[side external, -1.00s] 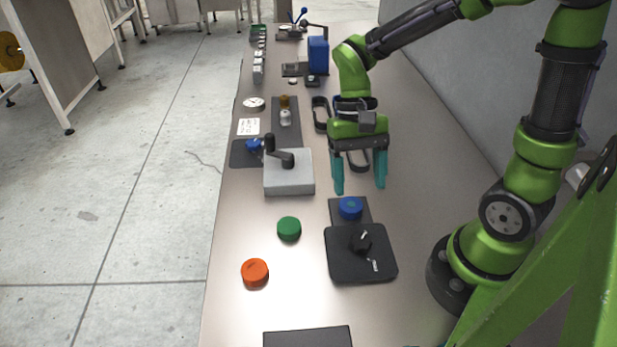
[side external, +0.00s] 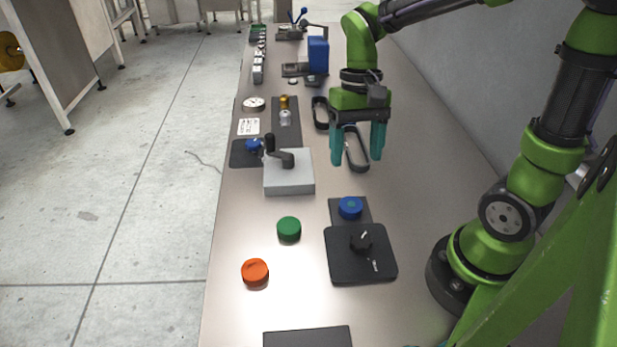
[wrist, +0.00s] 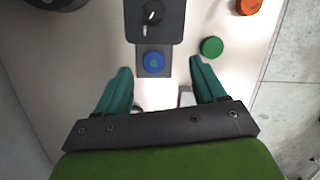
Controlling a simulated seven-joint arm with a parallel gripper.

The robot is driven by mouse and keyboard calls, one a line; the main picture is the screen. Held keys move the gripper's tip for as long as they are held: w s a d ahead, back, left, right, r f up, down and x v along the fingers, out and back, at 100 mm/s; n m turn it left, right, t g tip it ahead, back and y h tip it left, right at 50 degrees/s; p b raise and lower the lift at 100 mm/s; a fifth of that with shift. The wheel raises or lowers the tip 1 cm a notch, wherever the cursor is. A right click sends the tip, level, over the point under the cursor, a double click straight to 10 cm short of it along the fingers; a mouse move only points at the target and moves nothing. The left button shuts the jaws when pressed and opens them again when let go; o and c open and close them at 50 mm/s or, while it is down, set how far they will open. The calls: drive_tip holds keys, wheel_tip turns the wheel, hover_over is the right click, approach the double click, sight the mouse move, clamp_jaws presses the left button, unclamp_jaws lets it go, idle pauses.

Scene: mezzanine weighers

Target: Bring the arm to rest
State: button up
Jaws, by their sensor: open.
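My gripper (side external: 357,157) has teal fingers and hangs above the metal bench (side external: 420,190), pointing down. Its fingers are spread apart with nothing between them. In the side external view it is behind the blue round piece (side external: 350,207) and to the right of the grey block with the black crank handle (side external: 289,181). The wrist view shows the two open fingers (wrist: 160,85) on either side of the picture, with the blue piece (wrist: 154,61) ahead of the gap between them.
A black plate with a knob (side external: 345,268), a green puck (side external: 289,228) and an orange puck (side external: 255,271) are on the near bench. Dark oblong loops (side external: 356,158) lie behind my gripper. A blue upright box (side external: 318,54) stands farther back. A wall runs along the right.

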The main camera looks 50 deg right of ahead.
drive_tip(key=s+r+n+t, duration=0.2)
drive_tip(key=s+r+t, duration=0.1)
drive_tip(key=r+t, duration=0.4)
drive_tip(key=shift+a+t, duration=0.2)
drive_tip(key=shift+t, duration=0.8)
